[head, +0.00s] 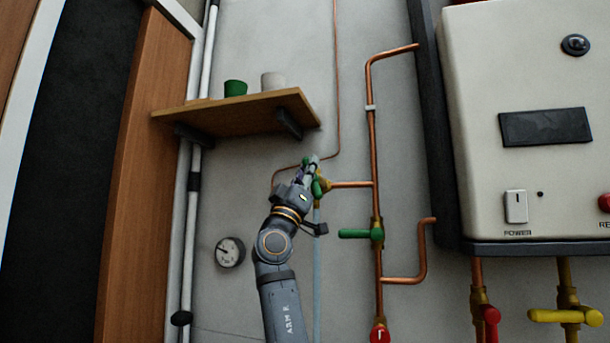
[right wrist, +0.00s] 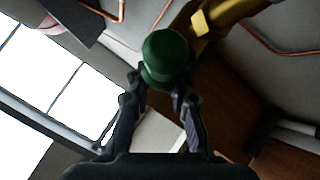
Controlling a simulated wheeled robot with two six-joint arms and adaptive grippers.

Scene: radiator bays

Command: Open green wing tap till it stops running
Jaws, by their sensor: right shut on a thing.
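The green wing tap (head: 317,187) sits on a brass body (head: 324,184) at the end of a short copper branch, left of the main copper pipe. My right gripper (head: 309,170) is at the tap, shut on its green handle and covering part of it. In the right wrist view the rounded green handle (right wrist: 165,57) lies between the fingertips of my right gripper (right wrist: 160,88), with the brass body (right wrist: 218,18) behind it. A thin pale blue stream (head: 317,270) runs straight down below the tap. My left gripper is not in view.
A green lever valve (head: 356,233) is on the main pipe, right of the tap. A wooden shelf (head: 225,112) with a green cup (head: 235,88) and white cup (head: 273,82) is above left. A gauge (head: 229,252) is lower left; a white boiler (head: 535,170) stands right.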

